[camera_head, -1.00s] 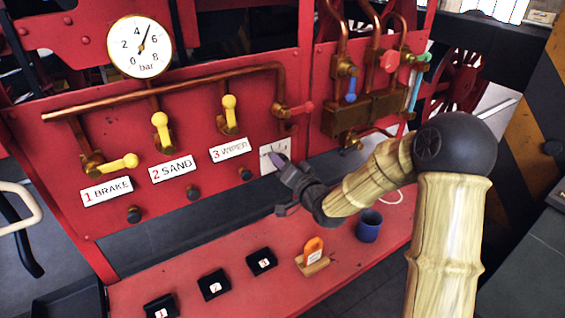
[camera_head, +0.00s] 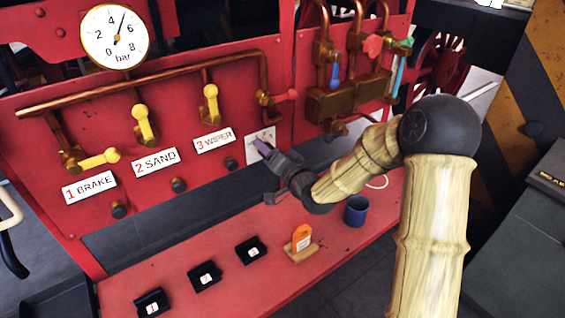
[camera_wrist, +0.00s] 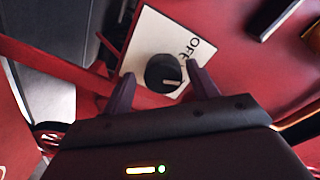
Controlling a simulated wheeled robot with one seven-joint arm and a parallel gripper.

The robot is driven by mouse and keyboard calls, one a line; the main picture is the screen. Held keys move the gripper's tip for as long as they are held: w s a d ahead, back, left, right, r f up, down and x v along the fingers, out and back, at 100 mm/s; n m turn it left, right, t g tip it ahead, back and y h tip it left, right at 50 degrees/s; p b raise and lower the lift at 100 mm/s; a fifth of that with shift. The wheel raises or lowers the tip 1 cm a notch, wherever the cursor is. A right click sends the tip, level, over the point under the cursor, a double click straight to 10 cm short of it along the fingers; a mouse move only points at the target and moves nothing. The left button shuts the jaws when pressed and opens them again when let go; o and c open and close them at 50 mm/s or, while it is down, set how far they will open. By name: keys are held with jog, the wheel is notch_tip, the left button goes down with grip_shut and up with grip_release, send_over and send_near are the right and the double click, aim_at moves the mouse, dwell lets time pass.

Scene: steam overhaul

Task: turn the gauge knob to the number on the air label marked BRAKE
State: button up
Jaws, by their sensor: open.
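The gauge knob (camera_wrist: 164,73) is a round black knob with a pale pointer line, on a white plate (camera_wrist: 150,35) marked OFF in the wrist view. My gripper (camera_wrist: 162,88) is open, with one finger on each side of the knob; I cannot tell whether they touch it. The BRAKE label (camera_head: 90,188) is white with a red 1, at the lower left of the red panel. The SAND label (camera_head: 155,162) reads 2 and the WIPER label (camera_head: 214,140) reads 3.
A round bar gauge (camera_head: 115,37) is at the upper left. Yellow-handled valves (camera_head: 100,158) sit on copper pipes above the labels. The red bench (camera_head: 225,290) below holds black numbered blocks (camera_head: 205,276), an orange tag on a stand (camera_head: 301,241) and a blue cup (camera_head: 356,210).

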jog(key=b+v, duration=1)
jog(key=v, duration=0.7)
jog(key=shift+b, duration=0.4)
jog(key=shift+a, duration=0.1)
